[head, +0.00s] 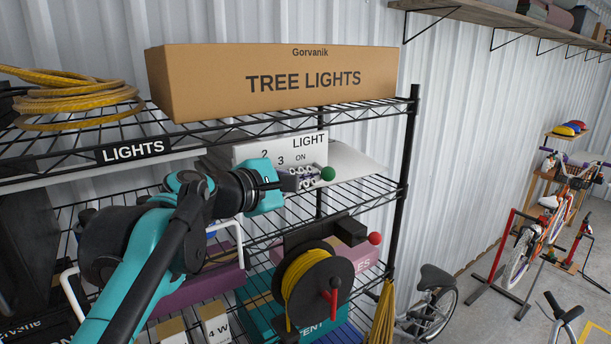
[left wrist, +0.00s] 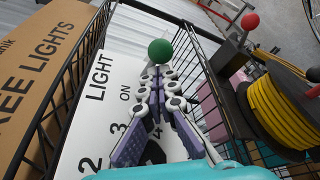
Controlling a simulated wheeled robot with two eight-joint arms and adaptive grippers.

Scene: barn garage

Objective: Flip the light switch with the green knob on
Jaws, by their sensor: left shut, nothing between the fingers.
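The light switch's round green knob (head: 327,173) is on the wire shelf, in front of a white panel (head: 285,148) lettered "LIGHT" and "ON". In the left wrist view the green knob (left wrist: 160,51) is just beyond my left fingertips. My left gripper (head: 312,176) has its purple and grey fingers shut with nothing between them, immediately left of the knob in the head view. The left gripper (left wrist: 155,75) covers part of the panel (left wrist: 85,130) in the left wrist view. Whether the fingertips touch the knob I cannot tell. The lever below the knob is hidden. My right gripper is not seen.
A "TREE LIGHTS" box (head: 270,82) stands on the shelf above. Below are a yellow cord reel (head: 300,290) and a red knob (head: 375,238) on a black box. The black shelf post (head: 402,180) stands right of the green knob. Bicycles are on the floor at right.

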